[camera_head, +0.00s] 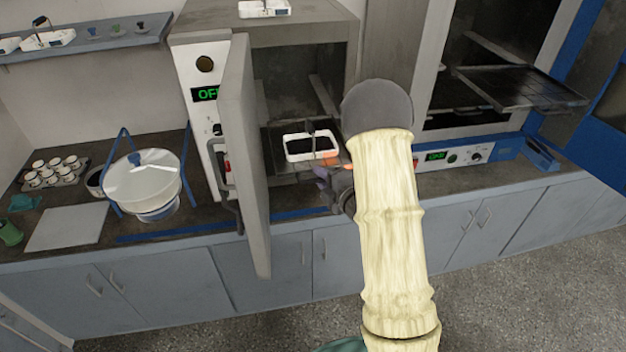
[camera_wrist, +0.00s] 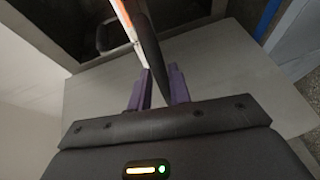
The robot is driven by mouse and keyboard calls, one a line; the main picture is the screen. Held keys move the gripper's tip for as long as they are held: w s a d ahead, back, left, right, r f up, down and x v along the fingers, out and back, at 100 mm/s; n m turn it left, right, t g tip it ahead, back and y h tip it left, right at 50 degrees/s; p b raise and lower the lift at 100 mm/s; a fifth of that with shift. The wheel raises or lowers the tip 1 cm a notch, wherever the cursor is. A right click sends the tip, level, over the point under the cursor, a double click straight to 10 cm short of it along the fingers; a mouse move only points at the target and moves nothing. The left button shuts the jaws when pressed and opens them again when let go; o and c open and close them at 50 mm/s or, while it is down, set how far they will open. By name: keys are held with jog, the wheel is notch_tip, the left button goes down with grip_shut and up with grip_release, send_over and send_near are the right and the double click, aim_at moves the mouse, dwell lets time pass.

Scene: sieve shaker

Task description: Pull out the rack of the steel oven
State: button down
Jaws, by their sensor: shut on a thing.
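The steel oven (camera_head: 262,34) stands at the middle back of the counter, its door (camera_head: 245,150) swung open toward me and its display reading OFF. Inside, the rack (camera_head: 285,177) carries a white tray (camera_head: 311,157) with dark contents and an upright handle. My gripper (camera_head: 328,178) is at the rack's front right, mostly hidden by my arm in the head view. In the wrist view my gripper (camera_wrist: 160,85) has its purple fingers either side of a dark bar, which seems to be the rack's front. An orange and white strip lies beside it. The exact contact is unclear.
A second oven at right has its rack (camera_head: 515,88) extended and its blue door (camera_head: 600,80) open. A white lidded vessel (camera_head: 142,180) in a blue frame, a tray of cups (camera_head: 52,172) and a grey board (camera_head: 67,226) stand left. The floor (camera_head: 510,290) in front is clear.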

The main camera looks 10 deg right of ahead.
jog(key=shift+s+d+f, duration=0.3)
jog(key=shift+d+f, duration=0.15)
jog(key=shift+d, duration=0.05)
jog(key=c, duration=1.6)
grip_release()
jog(key=shift+o, duration=0.6)
jog(key=shift+w+d, duration=0.1)
jog(key=shift+w, duration=0.05)
jog(key=shift+a+r, duration=0.15)
jog(key=shift+a, duration=0.2)
jog(key=p+v, duration=0.4)
jog(key=v, duration=0.8)
jog(key=shift+r, duration=0.3)
